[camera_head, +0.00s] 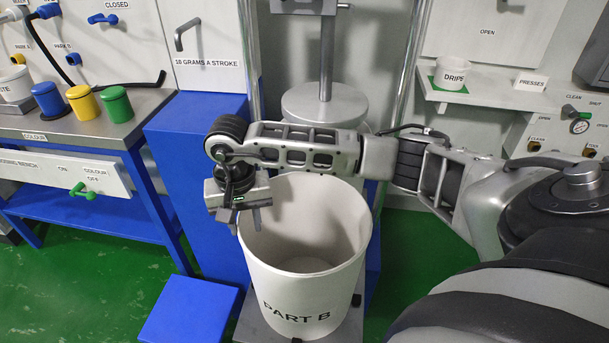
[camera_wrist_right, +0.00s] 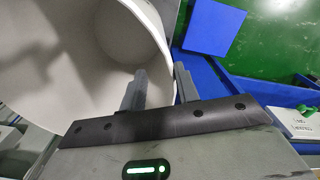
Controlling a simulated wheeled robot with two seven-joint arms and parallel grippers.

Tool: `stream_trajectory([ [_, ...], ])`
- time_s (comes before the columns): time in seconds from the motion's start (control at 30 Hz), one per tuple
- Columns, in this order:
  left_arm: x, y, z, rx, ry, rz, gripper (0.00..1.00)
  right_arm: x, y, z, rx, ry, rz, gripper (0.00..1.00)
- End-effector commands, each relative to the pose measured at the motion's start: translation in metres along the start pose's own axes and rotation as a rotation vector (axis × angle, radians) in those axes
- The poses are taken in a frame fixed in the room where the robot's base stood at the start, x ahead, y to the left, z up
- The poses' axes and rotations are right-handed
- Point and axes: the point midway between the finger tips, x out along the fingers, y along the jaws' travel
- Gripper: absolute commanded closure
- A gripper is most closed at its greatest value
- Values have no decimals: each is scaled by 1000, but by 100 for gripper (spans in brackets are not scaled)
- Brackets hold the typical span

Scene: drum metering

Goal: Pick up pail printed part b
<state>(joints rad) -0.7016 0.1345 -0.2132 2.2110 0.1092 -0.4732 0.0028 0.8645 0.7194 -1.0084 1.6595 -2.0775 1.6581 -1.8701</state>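The pail printed PART B (camera_head: 305,275) is a large white open-topped tub, upright on a grey plate in the middle of the head view. Its inside looks empty. My right gripper (camera_head: 246,218) points down at the pail's left rim. In the right wrist view the two fingers (camera_wrist_right: 160,88) stand apart, one over the pail's inside and one outside. The pail's pale wall (camera_wrist_right: 105,50) shows at the left there, its edge running down between the fingers. I cannot tell whether either finger touches the wall. My left gripper is not in view.
A blue block (camera_head: 190,310) stands at the pail's left front. A metal press disc (camera_head: 325,103) on a rod hangs behind it between two posts. A bench (camera_head: 60,135) with coloured pots is at the left; a shelf with a DRIPS cup (camera_head: 452,77) is at the right.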

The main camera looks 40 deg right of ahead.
Motion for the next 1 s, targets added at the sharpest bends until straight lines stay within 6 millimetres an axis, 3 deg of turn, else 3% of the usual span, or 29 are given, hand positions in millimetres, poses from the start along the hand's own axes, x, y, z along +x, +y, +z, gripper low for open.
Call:
stream_trajectory([
  [0.4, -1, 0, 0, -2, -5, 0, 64, 50, -8, -1, 0, -3, 0, 69],
  [0.67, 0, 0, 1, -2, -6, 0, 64, 52, -8, -2, 0, 0, -1, 69],
  [0.8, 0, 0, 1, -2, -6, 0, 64, 52, -8, -2, 0, -1, -1, 100],
  [1.0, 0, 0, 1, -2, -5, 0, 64, 52, -8, -2, -1, -1, -3, 100],
])
